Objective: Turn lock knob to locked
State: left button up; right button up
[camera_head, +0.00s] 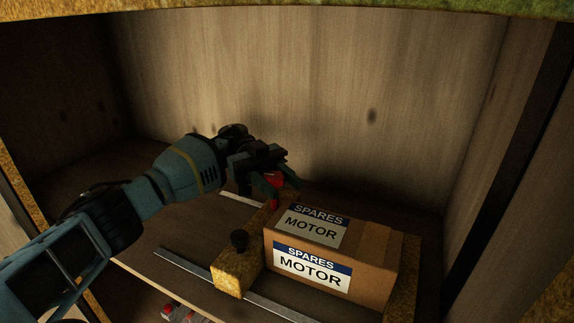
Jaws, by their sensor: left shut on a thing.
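My left gripper (279,188) reaches in from the left, over the back of a worn yellow block. Its fingers are shut on a red knob (274,179), which is partly hidden between them. The way the knob is turned cannot be made out. A black round knob (239,238) stands on the front end of the yellow block (237,269), apart from the gripper. I cannot tell from any marking which knob is the lock. My right gripper is not in view.
A cardboard box labelled SPARES MOTOR (346,262) sits just right of the knobs, close to my gripper. Metal rails (190,270) run along the shelf. Wooden walls (310,90) enclose the space. Small red and grey items (183,313) lie below the shelf's front edge.

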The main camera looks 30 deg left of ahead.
pick_arm(q)
jog(key=shift+s+a+m+g+y+b, duration=0.1)
jog(key=shift+s+m+g+y+b, duration=0.2)
jog(key=shift+m+g+y+b, duration=0.35)
jog(key=shift+o, duration=0.2)
jog(key=shift+r+m+g, duration=0.15)
jog(key=shift+m+g, duration=0.1)
jog(key=shift+g, duration=0.2)
jog(key=shift+s+a+r, duration=0.1)
jog(key=shift+a+r, duration=0.05)
jog(key=o, duration=0.9)
jog(key=shift+s, duration=0.25)
